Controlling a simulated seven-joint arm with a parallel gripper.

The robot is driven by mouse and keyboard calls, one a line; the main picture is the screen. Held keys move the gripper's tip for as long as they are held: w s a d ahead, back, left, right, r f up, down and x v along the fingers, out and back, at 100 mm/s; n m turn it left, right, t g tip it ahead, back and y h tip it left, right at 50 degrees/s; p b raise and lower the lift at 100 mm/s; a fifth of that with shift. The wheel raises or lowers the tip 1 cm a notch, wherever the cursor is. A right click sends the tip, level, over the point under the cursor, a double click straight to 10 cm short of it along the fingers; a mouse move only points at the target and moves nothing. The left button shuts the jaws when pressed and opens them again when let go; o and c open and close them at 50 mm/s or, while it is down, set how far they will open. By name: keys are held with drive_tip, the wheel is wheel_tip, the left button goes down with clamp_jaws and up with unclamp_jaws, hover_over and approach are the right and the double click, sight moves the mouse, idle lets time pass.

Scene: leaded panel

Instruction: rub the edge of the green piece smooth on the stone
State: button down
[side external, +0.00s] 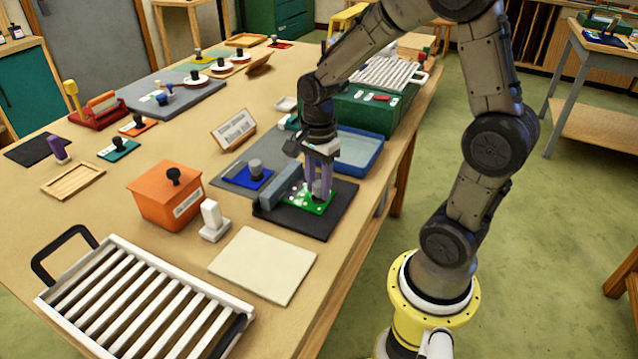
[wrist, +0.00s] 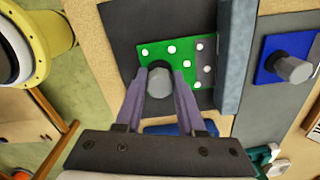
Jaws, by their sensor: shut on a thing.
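The green piece (side external: 310,201) is a flat plate with white dots and a grey knob on top. It lies low over a dark mat (side external: 328,220). My gripper (side external: 318,190) points down with its purple fingers shut on the knob; the wrist view shows the fingers on both sides of the knob (wrist: 159,83). The stone, a long grey block (side external: 270,194), stands at the mat's left edge. In the wrist view the green piece (wrist: 157,50) has its grey-patched right edge very close to the stone (wrist: 230,55); I cannot tell if they touch.
A blue piece with a grey knob (side external: 255,176) lies on a grey mat just beyond the stone. A blue tray (side external: 358,150) and a green case (side external: 370,115) stand behind my gripper. A cream board (side external: 262,264) and a slatted rack (side external: 145,300) are nearer.

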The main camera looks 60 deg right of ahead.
drive_tip(key=shift+w+a, duration=0.15)
drive_tip(key=shift+a+r, duration=0.1)
drive_tip(key=shift+a, duration=1.1)
drive_tip(key=shift+d, duration=0.15)
drive_tip(key=shift+d, duration=0.9)
drive_tip(key=shift+s, duration=0.3)
drive_tip(key=shift+s, duration=0.95)
drive_tip(key=shift+s+r, duration=0.5)
drive_tip(key=shift+r, duration=0.3)
drive_tip(key=shift+s+r, duration=0.5)
drive_tip(key=shift+r, duration=0.35)
drive_tip(key=shift+s+r, duration=0.5)
drive_tip(key=shift+r, duration=0.3)
